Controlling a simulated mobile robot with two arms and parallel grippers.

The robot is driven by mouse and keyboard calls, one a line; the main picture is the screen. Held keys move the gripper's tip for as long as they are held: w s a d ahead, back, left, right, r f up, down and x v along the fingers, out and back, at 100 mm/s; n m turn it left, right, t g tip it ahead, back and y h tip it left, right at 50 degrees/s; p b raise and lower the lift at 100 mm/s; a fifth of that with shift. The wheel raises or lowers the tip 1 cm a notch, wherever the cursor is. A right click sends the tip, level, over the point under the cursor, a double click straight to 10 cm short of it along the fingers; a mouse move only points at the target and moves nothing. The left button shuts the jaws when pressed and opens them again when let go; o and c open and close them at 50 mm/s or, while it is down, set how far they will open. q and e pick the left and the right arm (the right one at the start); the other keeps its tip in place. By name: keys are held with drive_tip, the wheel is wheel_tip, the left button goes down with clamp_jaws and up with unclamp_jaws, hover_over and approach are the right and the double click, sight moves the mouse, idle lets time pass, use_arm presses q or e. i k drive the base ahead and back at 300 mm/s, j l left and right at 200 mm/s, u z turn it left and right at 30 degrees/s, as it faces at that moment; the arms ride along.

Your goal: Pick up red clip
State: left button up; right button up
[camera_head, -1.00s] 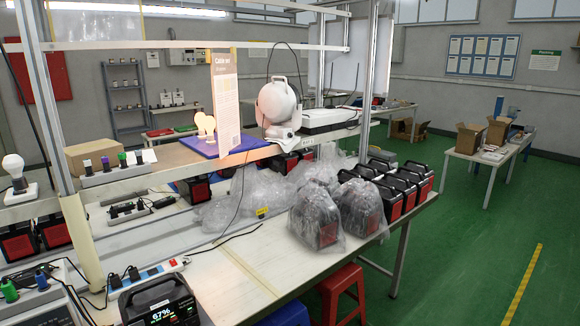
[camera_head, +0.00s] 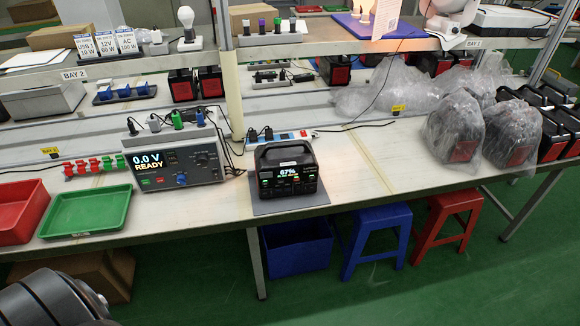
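Several red clips (camera_head: 95,165) sit in a row on the bench top, left of the tester with the "0.0 V READY" display (camera_head: 176,162). They are small in this view, so single clips are hard to tell apart. A dark, rounded part at the bottom left corner looks like a link of my arm. It is well below and in front of the bench. Neither of my grippers is in view.
A green tray (camera_head: 87,212) and a red bin (camera_head: 18,212) stand in front of the clips at the bench's front edge. A black power station (camera_head: 287,170) showing 67% stands right of the tester. Bagged units (camera_head: 455,130) stand further right. Stools and a blue bin (camera_head: 296,247) are below.

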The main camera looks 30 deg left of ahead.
sight(93, 163)
drive_tip(key=u, duration=2.25)
drive_tip(key=z, duration=0.6)
drive_tip(key=j+z, duration=1.25)
drive_tip(key=k+j, duration=0.05)
drive_tip(key=j, duration=0.05)
